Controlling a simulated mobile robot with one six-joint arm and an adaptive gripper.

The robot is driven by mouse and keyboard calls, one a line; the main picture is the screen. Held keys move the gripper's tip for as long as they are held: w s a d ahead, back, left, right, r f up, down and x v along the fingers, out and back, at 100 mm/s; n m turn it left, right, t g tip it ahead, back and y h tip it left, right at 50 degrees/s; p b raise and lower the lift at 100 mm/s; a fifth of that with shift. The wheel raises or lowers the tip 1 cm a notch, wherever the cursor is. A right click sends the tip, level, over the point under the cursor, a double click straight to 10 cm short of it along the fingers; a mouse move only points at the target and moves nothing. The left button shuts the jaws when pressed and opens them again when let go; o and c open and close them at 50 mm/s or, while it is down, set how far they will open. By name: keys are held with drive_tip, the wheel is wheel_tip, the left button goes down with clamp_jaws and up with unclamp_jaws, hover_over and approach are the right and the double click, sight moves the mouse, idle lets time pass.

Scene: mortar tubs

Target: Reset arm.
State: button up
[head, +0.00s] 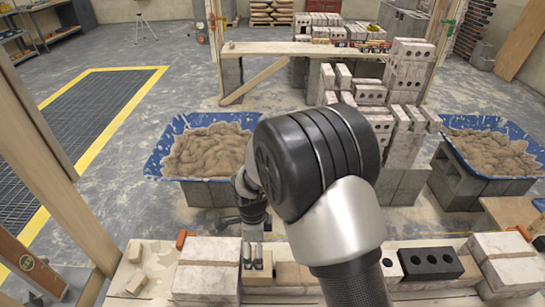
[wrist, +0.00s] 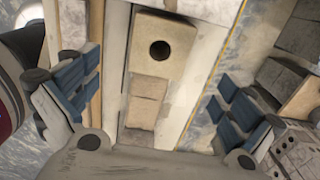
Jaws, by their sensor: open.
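My arm reaches forward from the bottom of the head view and hides part of the middle. My gripper (head: 253,252) points down over the near plank, just above small tan blocks (head: 257,277). In the wrist view my gripper (wrist: 158,95) is open, with its blue-padded fingers far apart at left and right. Between them, below, lie a tan block with one round hole (wrist: 175,65) and plain tan pieces (wrist: 148,84) in a row. Nothing is held between the fingers. I cannot tell the exact height above the blocks.
Blue mortar tubs stand at left (head: 163,153) and right (head: 519,130) on grey blocks. Pale bricks (head: 207,270) and a dark holed brick (head: 430,263) lie on the near plank. A tall brick stack (head: 408,70) stands behind. A wooden post (head: 50,150) rises at left.

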drive_tip(key=shift+r, duration=0.1)
drive_tip(key=s+d+r+n+t, duration=0.15)
drive_tip(key=d+r+n, duration=0.35)
drive_tip(key=r, duration=0.5)
drive_tip(key=s+d+r+n+t, duration=0.1)
drive_tip(key=s+d+r+n, duration=0.2)
drive_tip(key=d+r, duration=0.5)
drive_tip(key=s+d+r+n+t, duration=0.1)
drive_tip(key=s+d+r+n, duration=0.3)
drive_tip(key=s, duration=0.4)
drive_tip(key=s+d+r+n+t, duration=0.1)
drive_tip(key=s+d+r+n, duration=0.4)
drive_tip(key=s, duration=0.3)
drive_tip(key=shift+s, duration=0.3)
